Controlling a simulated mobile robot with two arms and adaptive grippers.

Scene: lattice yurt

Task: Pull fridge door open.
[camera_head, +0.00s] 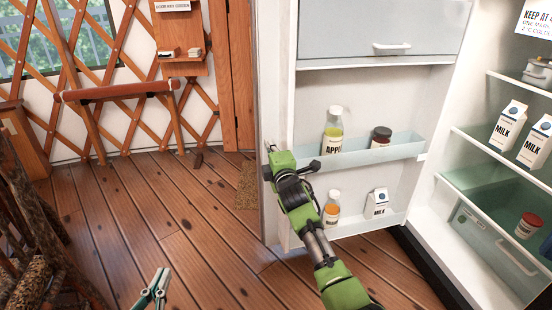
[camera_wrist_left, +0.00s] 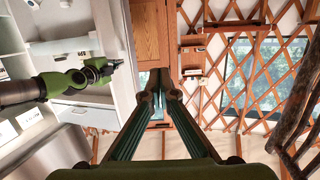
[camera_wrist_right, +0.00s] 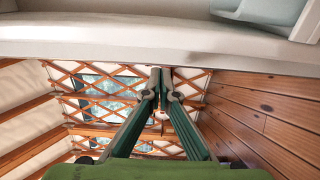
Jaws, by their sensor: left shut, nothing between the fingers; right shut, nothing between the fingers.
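The fridge door (camera_head: 310,100) stands wide open in the head view, its inner side with bins facing me. The fridge body (camera_head: 440,200) with its shelves shows at right. My right gripper (camera_head: 270,148) is at the door's free left edge; its fingers are mostly hidden there. In the right wrist view its fingers (camera_wrist_right: 160,76) are together and empty, with a pale panel edge above them. My left gripper (camera_head: 158,276) is shut and empty, low over the floor at the left, well apart from the door. Its closed fingers show in the left wrist view (camera_wrist_left: 162,76).
The door bins hold a juice bottle (camera_head: 333,130), a dark-lidded jar (camera_head: 381,137), a small bottle (camera_head: 332,207) and a milk carton (camera_head: 377,203). A wooden rail (camera_head: 115,90) stands at the back left. The wooden floor (camera_head: 150,220) between is clear.

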